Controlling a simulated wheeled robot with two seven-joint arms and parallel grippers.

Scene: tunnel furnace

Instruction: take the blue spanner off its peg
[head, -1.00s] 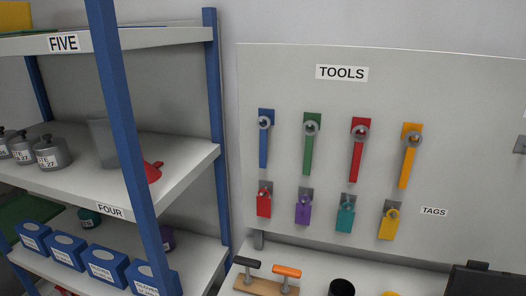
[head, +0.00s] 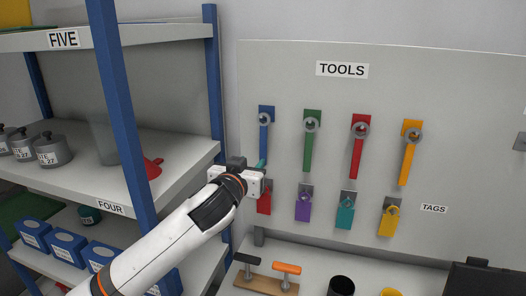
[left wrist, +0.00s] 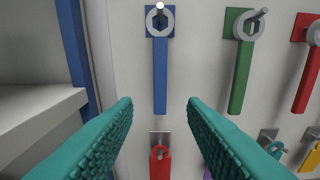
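The blue spanner (head: 264,135) hangs upright by its ring on a peg on the tool board (head: 460,110), first in the top row. In the left wrist view the blue spanner (left wrist: 160,75) is above and between my fingers, its lower end ahead of the fingertips. My left gripper (head: 262,170) is in front of the board just below the spanner's lower end. Its two teal fingers (left wrist: 160,105) are apart with nothing between them. It hides part of the red tag in the head view. My right gripper is in neither view.
Green (head: 309,145), red (head: 357,150) and orange (head: 408,155) spanners hang to the right. Several tags, such as the red one (left wrist: 160,163), hang below. A blue shelf post (head: 214,80) and shelf edge (head: 180,170) stand close on the left.

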